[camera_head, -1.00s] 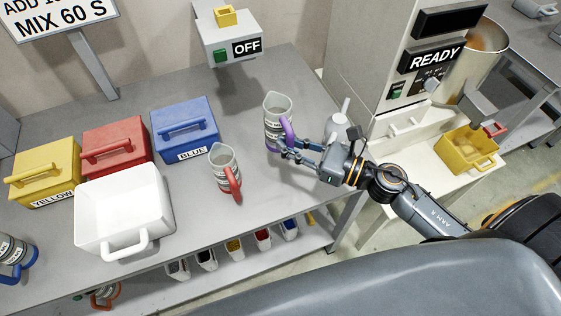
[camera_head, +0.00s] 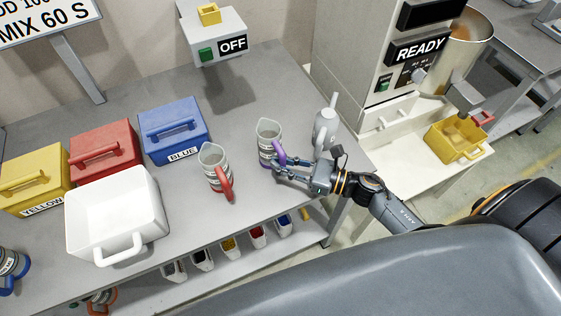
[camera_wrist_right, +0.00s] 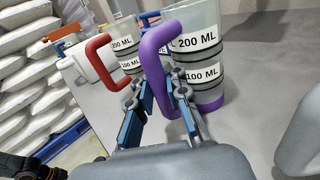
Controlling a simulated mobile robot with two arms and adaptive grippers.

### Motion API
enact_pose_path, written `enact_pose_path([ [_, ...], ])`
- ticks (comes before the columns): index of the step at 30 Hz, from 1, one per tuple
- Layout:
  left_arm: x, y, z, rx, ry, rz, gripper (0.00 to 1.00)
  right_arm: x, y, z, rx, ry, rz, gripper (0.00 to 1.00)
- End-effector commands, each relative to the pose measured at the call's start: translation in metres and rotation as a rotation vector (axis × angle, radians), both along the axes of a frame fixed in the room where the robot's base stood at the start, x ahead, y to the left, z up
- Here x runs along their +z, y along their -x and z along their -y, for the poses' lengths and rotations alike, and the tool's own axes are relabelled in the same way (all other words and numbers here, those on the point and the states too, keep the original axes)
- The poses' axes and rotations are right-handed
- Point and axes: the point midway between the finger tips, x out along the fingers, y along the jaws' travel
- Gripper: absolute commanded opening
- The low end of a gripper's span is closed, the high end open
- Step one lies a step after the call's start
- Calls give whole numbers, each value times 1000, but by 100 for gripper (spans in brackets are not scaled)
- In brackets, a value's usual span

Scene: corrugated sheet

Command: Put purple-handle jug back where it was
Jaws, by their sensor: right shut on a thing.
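The purple-handle jug (camera_head: 267,133) is a clear measuring jug with white labels, upright over the right part of the grey table (camera_head: 262,82). My right gripper (camera_head: 277,166) is shut on its purple handle (camera_head: 279,152). In the right wrist view the jug (camera_wrist_right: 201,58) stands just beyond the fingers (camera_wrist_right: 158,92), with the handle between them. Its labels read 200 ML and 100 ML. I cannot tell whether its base touches the table. My left gripper is not in view.
A red-handled jug (camera_head: 211,163) stands close on the left. A grey-white pitcher (camera_head: 326,128) is on the right. A white bin (camera_head: 116,215) and blue (camera_head: 173,128), red (camera_head: 104,146) and yellow (camera_head: 33,184) boxes stand farther left. The table behind the jug is clear.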

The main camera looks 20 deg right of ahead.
Motion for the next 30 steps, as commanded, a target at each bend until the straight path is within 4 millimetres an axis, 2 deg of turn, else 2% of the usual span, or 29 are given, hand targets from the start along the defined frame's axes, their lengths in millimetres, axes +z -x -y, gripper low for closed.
enact_pose_path([
  [8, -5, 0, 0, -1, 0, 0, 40, -3, 0, 0, 0, 0, 1, 0],
  [9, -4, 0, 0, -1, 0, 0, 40, -3, 0, 0, 0, 1, 1, 16],
  [12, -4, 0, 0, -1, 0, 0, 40, -2, 0, 0, 0, 1, 1, 36],
  [13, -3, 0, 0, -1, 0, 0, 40, -2, 0, 0, 0, 0, 0, 38],
  [25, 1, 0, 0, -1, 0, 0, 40, 2, 1, 1, -1, 1, -1, 38],
  [30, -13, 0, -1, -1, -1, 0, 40, -4, 22, 24, 0, 3, -3, 38],
])
